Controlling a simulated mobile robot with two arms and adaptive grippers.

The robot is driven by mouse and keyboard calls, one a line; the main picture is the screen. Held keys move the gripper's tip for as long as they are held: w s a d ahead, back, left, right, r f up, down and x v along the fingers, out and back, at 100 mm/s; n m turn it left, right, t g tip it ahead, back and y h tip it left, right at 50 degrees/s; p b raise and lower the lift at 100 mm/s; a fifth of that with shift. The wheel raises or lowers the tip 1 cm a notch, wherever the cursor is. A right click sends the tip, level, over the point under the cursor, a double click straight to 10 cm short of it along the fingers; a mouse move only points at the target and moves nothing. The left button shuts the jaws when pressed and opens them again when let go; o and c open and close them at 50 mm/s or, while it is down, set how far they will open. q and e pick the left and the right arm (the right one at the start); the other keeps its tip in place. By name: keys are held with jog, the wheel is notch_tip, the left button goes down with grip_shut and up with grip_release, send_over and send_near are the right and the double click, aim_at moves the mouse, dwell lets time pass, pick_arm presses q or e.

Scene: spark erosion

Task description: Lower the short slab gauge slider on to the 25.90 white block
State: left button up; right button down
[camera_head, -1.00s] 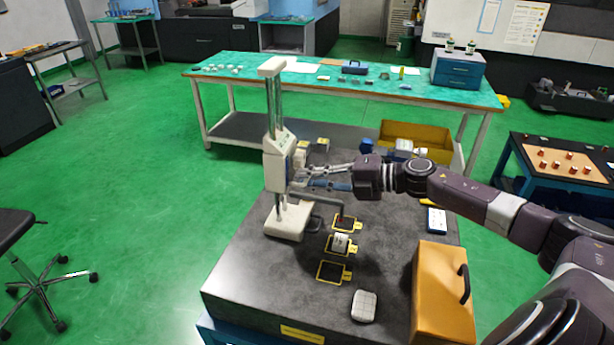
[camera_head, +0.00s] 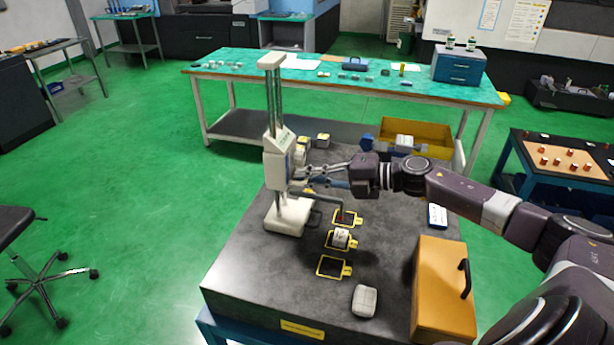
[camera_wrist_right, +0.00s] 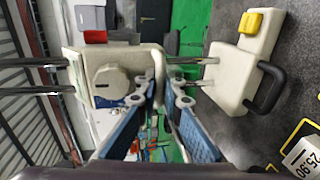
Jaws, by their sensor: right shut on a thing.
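The height gauge (camera_head: 289,214) stands upright on the dark stone plate. Its pale slider (camera_head: 277,150) sits partway up the two posts, and a thin bent arm (camera_head: 322,194) reaches right from it and turns down. The 25.90 white block (camera_head: 341,238) lies in the middle yellow-edged frame; the wrist view shows its printed face (camera_wrist_right: 303,158). The arm's tip appears just above the block, apart from it. My right gripper (camera_head: 298,182) is shut on the slider. In the wrist view its blue-padded fingers (camera_wrist_right: 163,82) meet the slider (camera_wrist_right: 112,82) beside its round knob. My left gripper is not in view.
A front frame (camera_head: 333,267) is empty. A grey-white mouse-shaped object (camera_head: 364,300) and an orange case (camera_head: 441,290) with a black handle lie near the plate's front right. Several small blocks stand behind the gauge.

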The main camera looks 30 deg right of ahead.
notch_tip(320, 180, down, 6)
jog(key=b, duration=0.3)
jog(key=shift+f, duration=0.1)
jog(key=shift+s, duration=0.1)
jog(key=c, duration=2.3)
grip_release()
jog(key=shift+f, duration=0.1)
jog(key=shift+c, duration=0.2)
jog(key=v, duration=1.2)
